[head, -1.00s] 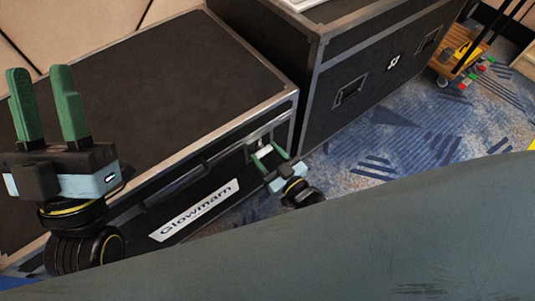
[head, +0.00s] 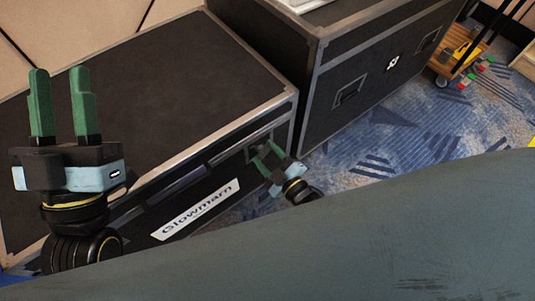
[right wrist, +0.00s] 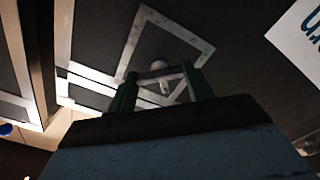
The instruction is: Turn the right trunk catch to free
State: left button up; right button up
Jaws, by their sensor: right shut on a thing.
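The black trunk (head: 150,85) with metal edges and a "Glowmarn" label stands at the left in the head view. Its right catch sits on the front near the right corner, mostly hidden there by my right gripper (head: 267,156). In the right wrist view the catch (right wrist: 160,67) is a small pale piece in a square metal-framed recess. My right gripper (right wrist: 159,76) has its green fingers on either side of it, shut on the catch. The catch's exact angle is hard to tell. My left gripper (head: 60,74) is open and empty, fingers up, in front of the trunk.
A second black case (head: 375,75) with recessed handles stands to the right of the trunk. A wooden cart (head: 455,62) is at the far right. Blue patterned carpet (head: 410,130) lies clear in front of the second case.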

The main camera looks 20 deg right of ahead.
pick_arm(q)
jog(key=shift+s+a+r+t+b, duration=0.1)
jog(key=shift+s+a+t+b, duration=0.05)
jog(key=shift+s+t+b, duration=0.4)
pick_arm(e)
jog(key=shift+n, duration=4.9)
pick_arm(q)
jog(key=shift+w+r, duration=0.1)
pick_arm(e)
jog(key=o, duration=1)
pick_arm(q)
jog(key=shift+r, duration=0.1)
